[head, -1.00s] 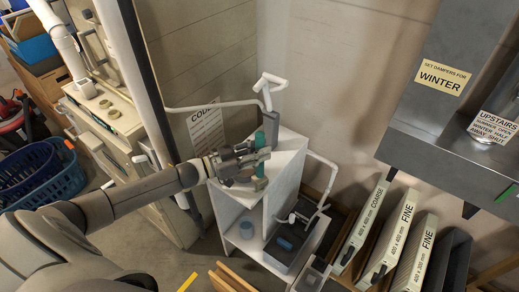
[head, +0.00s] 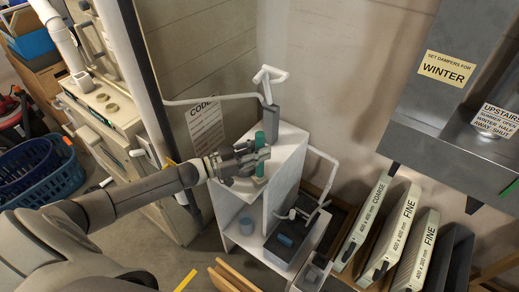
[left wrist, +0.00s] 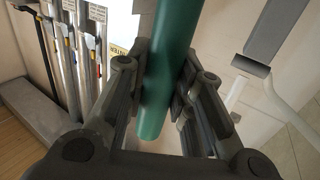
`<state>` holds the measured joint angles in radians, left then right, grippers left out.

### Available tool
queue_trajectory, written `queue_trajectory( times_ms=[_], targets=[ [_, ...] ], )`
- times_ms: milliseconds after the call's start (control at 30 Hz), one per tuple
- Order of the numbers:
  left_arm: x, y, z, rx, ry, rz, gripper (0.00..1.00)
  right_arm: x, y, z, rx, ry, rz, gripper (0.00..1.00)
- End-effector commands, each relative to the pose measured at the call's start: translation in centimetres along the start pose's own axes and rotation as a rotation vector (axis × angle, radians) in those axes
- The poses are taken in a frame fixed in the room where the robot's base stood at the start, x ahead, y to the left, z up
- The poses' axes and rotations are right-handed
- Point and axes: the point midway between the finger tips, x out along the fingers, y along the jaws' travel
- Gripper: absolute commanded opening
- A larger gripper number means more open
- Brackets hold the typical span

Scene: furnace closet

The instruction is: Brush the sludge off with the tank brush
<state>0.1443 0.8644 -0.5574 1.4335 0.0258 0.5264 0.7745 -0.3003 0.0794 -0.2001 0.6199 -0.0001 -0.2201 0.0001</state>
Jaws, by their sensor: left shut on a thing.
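My left gripper (head: 252,160) is shut on a green cylindrical handle, which I take to be the tank brush (head: 260,140). It stands roughly upright between the fingers, above or at the top of a white shelf unit (head: 288,150). In the left wrist view the green handle (left wrist: 168,70) runs between both fingers (left wrist: 160,95). Bristles do not show clearly. A dark open tank (head: 270,252) with a blue part inside sits low at the shelf unit. I cannot make out sludge. My right gripper is not in view.
A white pipe with a grey block (head: 270,118) stands just behind the gripper. Another white pipe (head: 325,170) bends down toward the tank. Filters (head: 362,220) stand at the right, below a grey duct (head: 440,120). A blue basket (head: 62,175) is at the left.

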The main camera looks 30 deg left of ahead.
Motion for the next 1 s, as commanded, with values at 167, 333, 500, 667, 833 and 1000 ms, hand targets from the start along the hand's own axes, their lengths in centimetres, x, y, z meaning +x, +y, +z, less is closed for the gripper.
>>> queue_trajectory(
  times_ms=[167, 333, 500, 667, 833, 1000],
  targets=[
    [-0.1, 0.0, -0.1, 0.000, 0.001, 0.000, 0.00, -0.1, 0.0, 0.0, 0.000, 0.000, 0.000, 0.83],
    [-0.7, 0.4, -0.1, -0.002, 0.000, 0.000, 0.00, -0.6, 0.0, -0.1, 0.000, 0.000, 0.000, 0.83],
    [-1.5, 0.8, -0.1, -0.001, 0.000, 0.001, 0.00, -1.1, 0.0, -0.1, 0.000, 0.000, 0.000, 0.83],
    [-2.2, 1.2, 0.0, -0.001, 0.000, 0.000, 0.00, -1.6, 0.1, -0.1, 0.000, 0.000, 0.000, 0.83],
    [-2.9, 1.6, 0.1, -0.002, 0.000, 0.000, 0.00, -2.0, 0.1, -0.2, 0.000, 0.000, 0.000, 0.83],
    [-3.6, 2.0, 0.2, -0.001, -0.001, 0.000, 0.00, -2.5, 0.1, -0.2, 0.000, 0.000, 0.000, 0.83]
  ],
)
